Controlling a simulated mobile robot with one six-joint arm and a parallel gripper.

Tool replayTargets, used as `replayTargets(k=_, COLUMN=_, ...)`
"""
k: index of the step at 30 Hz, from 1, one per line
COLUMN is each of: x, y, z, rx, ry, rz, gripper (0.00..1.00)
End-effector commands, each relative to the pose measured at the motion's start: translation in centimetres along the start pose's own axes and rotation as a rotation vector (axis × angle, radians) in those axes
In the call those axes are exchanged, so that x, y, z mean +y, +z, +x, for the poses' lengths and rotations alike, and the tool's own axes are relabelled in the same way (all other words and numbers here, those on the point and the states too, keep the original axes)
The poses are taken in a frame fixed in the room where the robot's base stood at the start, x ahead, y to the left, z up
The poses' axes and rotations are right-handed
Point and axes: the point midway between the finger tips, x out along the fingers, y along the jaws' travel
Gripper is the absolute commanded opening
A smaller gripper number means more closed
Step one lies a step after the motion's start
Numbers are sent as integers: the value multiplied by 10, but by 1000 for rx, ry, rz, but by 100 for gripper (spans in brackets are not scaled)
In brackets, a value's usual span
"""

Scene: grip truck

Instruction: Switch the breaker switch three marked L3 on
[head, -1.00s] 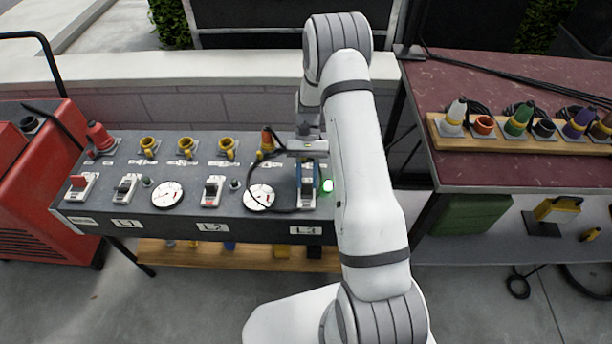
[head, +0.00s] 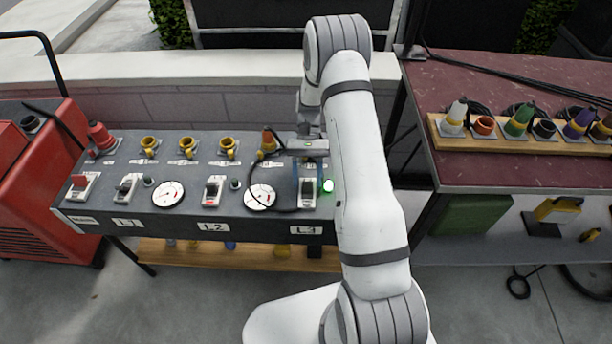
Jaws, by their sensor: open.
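The L3 breaker switch (head: 307,196) is at the right end of the grey panel, above the L3 label (head: 305,230). Its white base and dark middle show, but its upper part is partly hidden by my gripper, so I cannot tell the lever's position for certain. A round green lamp (head: 327,186) just right of it is lit. My gripper (head: 309,178) is open over the far part of the L3 switch, its bluish fingers on either side. I cannot tell whether it touches the switch.
The L2 switch (head: 213,190) and L1 switch (head: 126,187) sit further left, with round dials (head: 168,195) between. A plug with a black cable (head: 268,142) loops close to my gripper's left. A red-topped table (head: 480,85) with connectors stands at right.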

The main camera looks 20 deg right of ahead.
Motion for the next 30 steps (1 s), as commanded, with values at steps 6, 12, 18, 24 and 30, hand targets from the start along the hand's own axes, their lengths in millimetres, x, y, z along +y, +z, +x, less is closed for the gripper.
replayTargets(k=6, x=0, y=-1, z=-14, rx=2, ry=-1, rz=0, gripper=49)
replayTargets(k=12, x=0, y=-2, z=-50, rx=3, ry=-1, rz=0, gripper=49)
replayTargets(k=18, x=0, y=-2, z=-74, rx=1, ry=-1, rz=1, gripper=49)
replayTargets(k=24, x=0, y=-1, z=-79, rx=-1, ry=0, rz=1, gripper=49)
replayTargets(k=30, x=0, y=-1, z=-79, rx=-1, ry=-1, rz=1, gripper=49)
